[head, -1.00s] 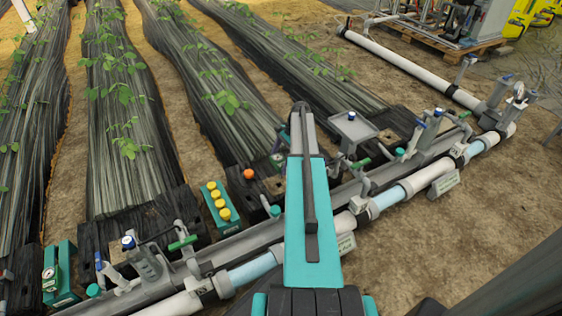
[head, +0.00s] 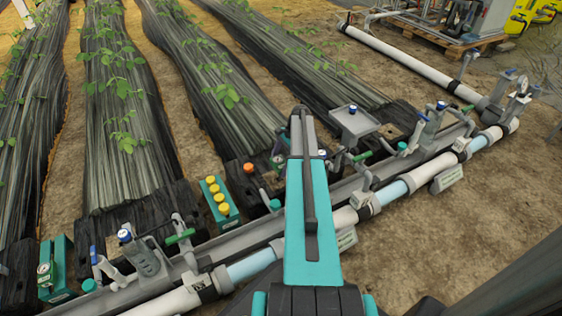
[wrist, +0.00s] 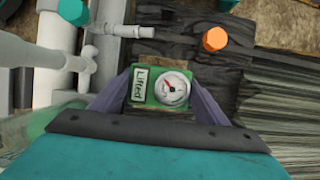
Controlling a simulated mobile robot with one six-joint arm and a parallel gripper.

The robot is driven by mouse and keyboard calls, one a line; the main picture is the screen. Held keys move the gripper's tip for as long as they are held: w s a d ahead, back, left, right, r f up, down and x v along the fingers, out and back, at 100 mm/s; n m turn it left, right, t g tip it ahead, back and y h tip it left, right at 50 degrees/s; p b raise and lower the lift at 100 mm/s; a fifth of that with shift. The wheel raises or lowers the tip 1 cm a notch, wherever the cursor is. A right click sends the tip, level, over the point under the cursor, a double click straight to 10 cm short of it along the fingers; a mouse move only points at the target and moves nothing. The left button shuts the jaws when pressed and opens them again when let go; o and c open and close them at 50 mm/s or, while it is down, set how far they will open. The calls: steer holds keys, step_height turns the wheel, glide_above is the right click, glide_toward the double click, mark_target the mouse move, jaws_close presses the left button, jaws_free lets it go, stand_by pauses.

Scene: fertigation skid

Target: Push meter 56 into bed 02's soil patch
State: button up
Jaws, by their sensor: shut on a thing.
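In the wrist view, my gripper (wrist: 160,92) is shut on a small meter (wrist: 162,88). The meter has a green face, a round white dial and a white tag reading "Lifted"; no number 56 can be read. A finger lies along each side of it. In the head view, my arm covers most of the gripper, and a small dark dial shape, likely the held meter (head: 277,161), shows just left of the arm. Black bed cover (wrist: 270,95) lies right of the meter in the wrist view. I cannot tell which bed is 02, and the soil under the meter is hidden.
An orange cap (wrist: 215,39) stands close by, also seen in the head view (head: 248,168). A teal box with yellow caps (head: 217,200) and another gauge box (head: 55,268) stand left. Pipes with valves (head: 370,205) run along the bed ends. Bare ground lies front right.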

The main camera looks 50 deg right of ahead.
mark_target(279, 180)
steer(key=shift+f, duration=1.45)
steer(key=shift+w+p, duration=0.1)
steer(key=shift+p, duration=0.7)
steer(key=shift+f, duration=1.9)
stand_by(0.3)
steer(key=o, duration=1.2)
steer(key=shift+r, duration=0.1)
steer(key=shift+w+r+p, duration=0.1)
steer(key=shift+r+p, duration=3.35)
steer(key=shift+r, duration=0.5)
